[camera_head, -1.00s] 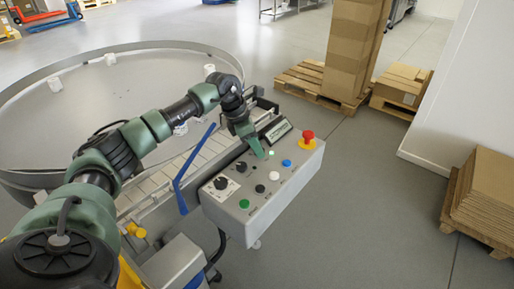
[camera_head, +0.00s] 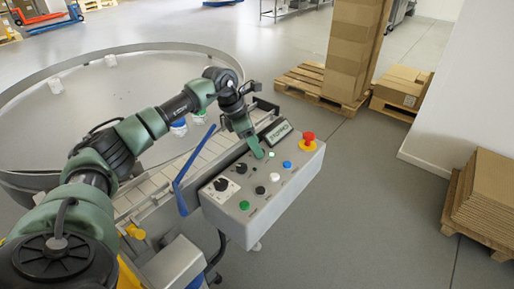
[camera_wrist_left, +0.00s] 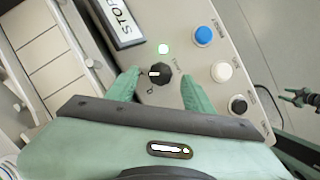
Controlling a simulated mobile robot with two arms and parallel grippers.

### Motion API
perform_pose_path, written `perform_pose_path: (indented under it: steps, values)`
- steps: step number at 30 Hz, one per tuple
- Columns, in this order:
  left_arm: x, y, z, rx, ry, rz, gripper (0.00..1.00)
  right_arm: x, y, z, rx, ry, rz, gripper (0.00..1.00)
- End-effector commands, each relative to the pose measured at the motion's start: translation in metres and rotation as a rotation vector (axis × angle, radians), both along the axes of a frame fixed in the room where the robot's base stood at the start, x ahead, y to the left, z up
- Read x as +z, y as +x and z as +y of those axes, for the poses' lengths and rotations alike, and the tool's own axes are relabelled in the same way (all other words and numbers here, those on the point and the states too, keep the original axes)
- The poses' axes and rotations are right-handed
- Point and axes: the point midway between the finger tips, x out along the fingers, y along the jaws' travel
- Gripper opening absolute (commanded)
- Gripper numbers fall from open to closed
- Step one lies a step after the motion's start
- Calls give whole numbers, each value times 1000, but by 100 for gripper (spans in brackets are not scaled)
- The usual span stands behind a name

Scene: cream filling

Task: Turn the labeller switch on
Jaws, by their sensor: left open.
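The grey control box (camera_head: 262,205) carries several buttons and knobs. A black rotary switch (camera_wrist_left: 157,75) with a white mark shows in the left wrist view; its label is too small to read surely. My left gripper (camera_wrist_left: 160,88) is open, with one green finger on each side of this switch; I cannot tell whether they touch it. In the head view my left gripper (camera_head: 257,151) reaches down to the panel and hides this switch. A lit white-green lamp (camera_wrist_left: 163,48) is beside the switch. A dark gripper, apparently my right one (camera_wrist_left: 304,98), shows at the right edge of the wrist view.
The panel also has a red emergency button (camera_head: 308,138), a blue button (camera_head: 287,164), a white button (camera_head: 274,176), a green button (camera_head: 244,204), another black knob (camera_head: 220,184) and a display (camera_head: 278,131). The conveyor (camera_head: 150,187) and round table (camera_head: 110,95) are behind.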

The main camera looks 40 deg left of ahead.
Motion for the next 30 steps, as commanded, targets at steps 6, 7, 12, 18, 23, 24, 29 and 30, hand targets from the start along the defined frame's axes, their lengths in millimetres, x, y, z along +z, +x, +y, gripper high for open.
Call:
perform_pose_path:
  steps: [6, 7, 12, 18, 23, 24, 29, 30]
  values:
    - [35, -10, 11, 2, 1, -4, 52, -8, 0, 0, 0, 0, 0, 48]
    - [39, -11, 12, 2, 1, -4, 52, -8, 0, 0, 0, 0, 0, 48]
    - [53, -16, 15, 1, 1, -2, 52, -9, 0, 0, 0, 0, 0, 48]
    - [55, -17, 16, 0, 1, -1, 52, -9, 0, 0, 0, 0, 0, 48]
    - [55, -17, 16, 0, 1, -1, 52, -9, 0, 0, 0, 0, 0, 48]
    - [55, -17, 16, 0, 1, -1, 52, -9, 0, 0, 0, 0, 0, 48]
    - [54, -17, 16, 0, 1, -1, 52, -9, 0, 0, 0, 1, 0, 48]
    - [54, -17, 16, 0, 1, -1, 52, -9, 0, 1, 0, 1, 0, 48]
